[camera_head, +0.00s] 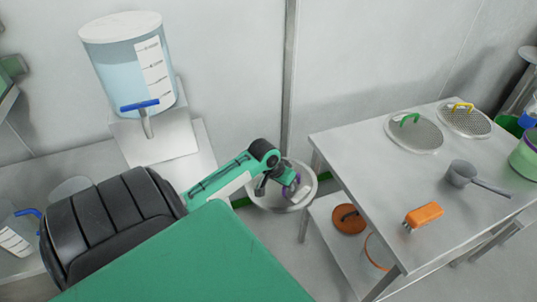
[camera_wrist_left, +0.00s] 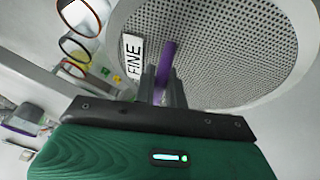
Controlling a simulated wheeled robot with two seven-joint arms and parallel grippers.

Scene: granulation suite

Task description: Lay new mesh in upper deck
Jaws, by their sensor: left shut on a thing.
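My left gripper (camera_head: 276,184) is shut on the purple handle (camera_wrist_left: 167,62) of a round mesh screen (camera_head: 268,200). In the left wrist view the perforated mesh (camera_wrist_left: 222,40) with its pale rim fills the upper right, and a white label (camera_wrist_left: 133,57) reading "FINE" sits beside the handle. The screen is held out beyond my arm, left of the steel table, and hides what lies under it. I cannot pick out the upper deck. My right gripper is not in view.
A steel table (camera_head: 368,170) stands right, holding a green-handled mesh disc (camera_head: 415,138), a yellow-handled one (camera_head: 466,122), a grey scoop (camera_head: 462,174) and an orange brush (camera_head: 424,215). Its lower shelf holds a brown disc (camera_head: 348,219). A blue-tapped tank (camera_head: 130,70) stands back left.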

